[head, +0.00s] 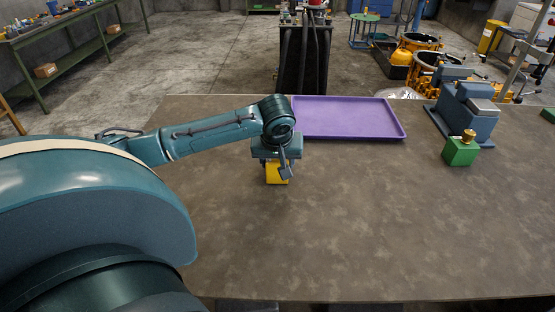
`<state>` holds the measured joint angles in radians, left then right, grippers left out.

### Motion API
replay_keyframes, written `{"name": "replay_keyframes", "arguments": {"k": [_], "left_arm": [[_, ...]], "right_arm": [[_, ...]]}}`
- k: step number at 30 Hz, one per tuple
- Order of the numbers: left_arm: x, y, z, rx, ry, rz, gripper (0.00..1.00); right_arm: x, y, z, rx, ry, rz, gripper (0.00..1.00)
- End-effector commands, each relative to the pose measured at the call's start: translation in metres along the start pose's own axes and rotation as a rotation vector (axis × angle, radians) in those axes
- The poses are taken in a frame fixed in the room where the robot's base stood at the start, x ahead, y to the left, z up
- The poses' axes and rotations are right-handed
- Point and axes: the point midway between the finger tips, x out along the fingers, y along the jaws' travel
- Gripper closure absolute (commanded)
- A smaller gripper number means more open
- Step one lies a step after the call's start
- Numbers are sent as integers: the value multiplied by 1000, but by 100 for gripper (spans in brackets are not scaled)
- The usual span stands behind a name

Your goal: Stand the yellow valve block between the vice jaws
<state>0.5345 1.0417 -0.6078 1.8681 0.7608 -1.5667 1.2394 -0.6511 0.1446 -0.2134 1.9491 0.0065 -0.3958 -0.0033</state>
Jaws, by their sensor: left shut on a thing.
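My left gripper (278,175) is shut on the yellow valve block (273,172), near the middle of the table in front of the purple tray. The gripper hides part of the block, and I cannot tell whether the block touches the table. The blue-grey vice (466,112) stands at the back right of the table, well to the right of the gripper. No yellow block shows at its jaws. My right gripper is not in view.
A purple tray (398,134) lies empty at the table's back edge. A green block with a brass knob (461,152) stands just in front of the vice. The table's front and middle (350,230) are clear.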

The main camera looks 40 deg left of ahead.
Motion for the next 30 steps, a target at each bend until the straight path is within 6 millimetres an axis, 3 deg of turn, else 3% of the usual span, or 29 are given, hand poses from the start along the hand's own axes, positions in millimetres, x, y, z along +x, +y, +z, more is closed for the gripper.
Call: {"name": "replay_keyframes", "arguments": {"k": [5,6,13,23,30], "left_arm": [[1,1,-1,-1,4,3,98],[2,0,1,0,0,1,48],[2,0,1,0,0,1,29],[-3,0,-1,1,1,2,28],[-45,1,-1,1,4,6,28]], "right_arm": [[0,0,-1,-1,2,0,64],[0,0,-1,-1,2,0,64],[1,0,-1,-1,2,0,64],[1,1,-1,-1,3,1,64],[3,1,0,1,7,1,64]]}}
